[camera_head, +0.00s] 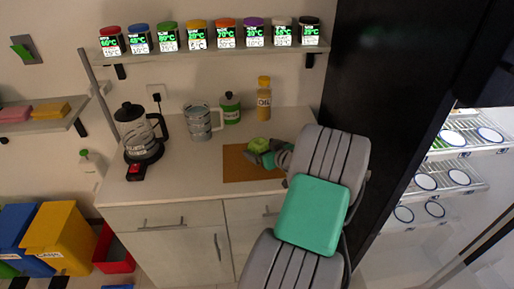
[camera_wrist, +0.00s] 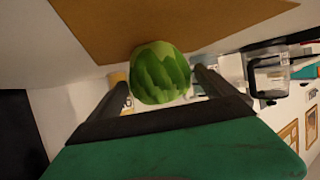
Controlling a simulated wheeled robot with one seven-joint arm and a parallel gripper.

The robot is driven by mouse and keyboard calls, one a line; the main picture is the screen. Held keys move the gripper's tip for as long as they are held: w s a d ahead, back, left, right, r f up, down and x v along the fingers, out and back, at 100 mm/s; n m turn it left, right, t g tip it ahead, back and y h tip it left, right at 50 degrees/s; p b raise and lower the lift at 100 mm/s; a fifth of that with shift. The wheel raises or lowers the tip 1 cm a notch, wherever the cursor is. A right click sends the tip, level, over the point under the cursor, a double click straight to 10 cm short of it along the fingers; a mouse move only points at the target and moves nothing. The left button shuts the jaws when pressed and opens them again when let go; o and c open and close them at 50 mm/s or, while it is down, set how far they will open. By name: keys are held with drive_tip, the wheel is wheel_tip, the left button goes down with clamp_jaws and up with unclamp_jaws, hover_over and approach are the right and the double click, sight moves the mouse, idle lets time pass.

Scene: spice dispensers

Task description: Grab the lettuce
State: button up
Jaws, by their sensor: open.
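The lettuce (camera_wrist: 160,73) is a round green head with lighter streaks. In the wrist view it lies between the two dark fingers of my gripper (camera_wrist: 160,88), close in front of the green palm. In the head view the lettuce (camera_head: 259,144) shows on the brown board (camera_head: 236,168) on the counter, with my gripper (camera_head: 268,157) right beside it at the end of my arm. The fingers stand apart, one on each side of the lettuce. I cannot tell whether either finger touches it. My arm hides part of the board.
A kettle (camera_head: 138,134), a glass jug (camera_head: 201,122), a green container (camera_head: 230,108) and an oil bottle (camera_head: 264,98) stand left of and behind the board. Several spice dispensers line the shelf (camera_head: 290,47) above. A dark tall panel (camera_head: 385,110) stands right of the counter.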

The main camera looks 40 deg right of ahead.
drive_tip(key=x, duration=0.4)
drive_tip(key=shift+w+d+p, duration=0.1)
drive_tip(key=shift+p, duration=0.3)
drive_tip(key=shift+c, duration=0.4)
drive_tip(key=c, duration=1.5)
